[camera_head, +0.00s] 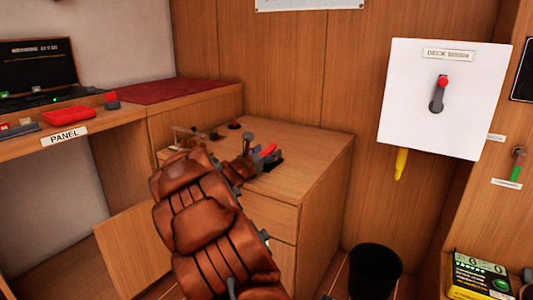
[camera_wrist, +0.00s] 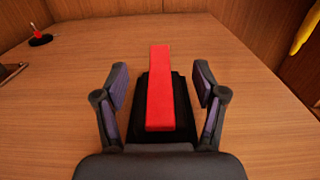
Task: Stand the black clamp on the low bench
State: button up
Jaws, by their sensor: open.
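A black block-shaped thing with a long red bar on top (camera_wrist: 160,85) stands on a wooden top, between my fingers in the wrist view. It looks like the black clamp, though I cannot be sure. In the head view its red and black parts (camera_head: 268,152) show on the drawer cabinet's top, partly behind my arm. My gripper (camera_wrist: 160,82) is open, with one finger on each side of it and gaps showing. In the head view my gripper (camera_head: 252,152) is at the cabinet top. I cannot tell which surface is the low bench.
The drawer cabinet (camera_head: 310,140) has small items at its back left, including a red-tipped one (camera_wrist: 40,37). A red mat (camera_head: 165,90) lies on the counter at left. A desk labelled PANEL (camera_head: 65,136) holds a red tray (camera_head: 69,116). A black bin (camera_head: 374,272) stands at right.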

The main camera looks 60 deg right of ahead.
jog(key=shift+r, duration=0.15)
jog(key=a+p, duration=0.1)
jog(key=a, duration=0.3)
jog(key=a+p, duration=0.1)
jog(key=a, duration=0.7)
jog(key=shift+s+p, duration=0.25)
jog(key=shift+p, duration=0.15)
